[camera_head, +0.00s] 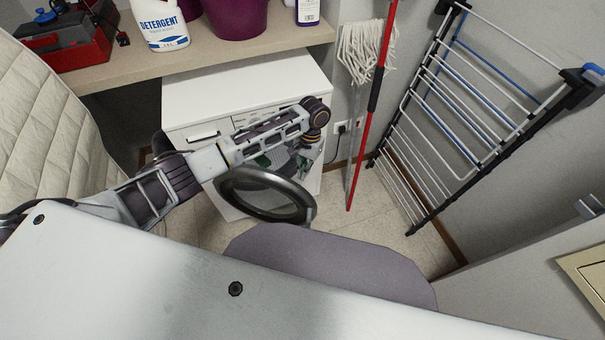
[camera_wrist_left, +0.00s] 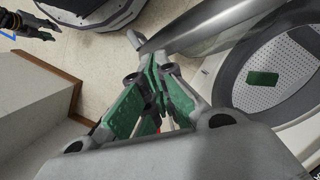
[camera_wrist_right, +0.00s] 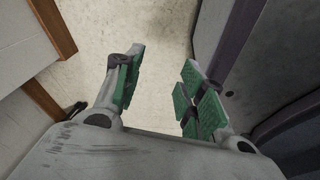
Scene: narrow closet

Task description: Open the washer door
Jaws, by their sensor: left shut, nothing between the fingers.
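The white washer (camera_head: 240,80) stands under the shelf in the head view. Its round door (camera_head: 222,190), a dark glass disc with a grey rim, stands open, swung out from the front. In the left wrist view the door (camera_wrist_left: 200,28) shows beside the open drum (camera_wrist_left: 285,65), with a green patch inside. My left gripper (camera_head: 302,168) is between the washer front and the door, partly hidden by my arm. In its wrist view the left gripper (camera_wrist_left: 155,65) is shut and empty, its tips close to the door rim; contact is unclear. My right gripper (camera_wrist_right: 165,75) is open and empty above floor.
A shelf (camera_head: 120,68) with a detergent bottle (camera_head: 162,22), purple tub (camera_head: 236,18) and red toolbox (camera_head: 75,45) is above the washer. A mop (camera_head: 375,85) and drying rack (camera_head: 450,110) lean at the right wall. A quilted pale surface (camera_head: 45,120) borders the left.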

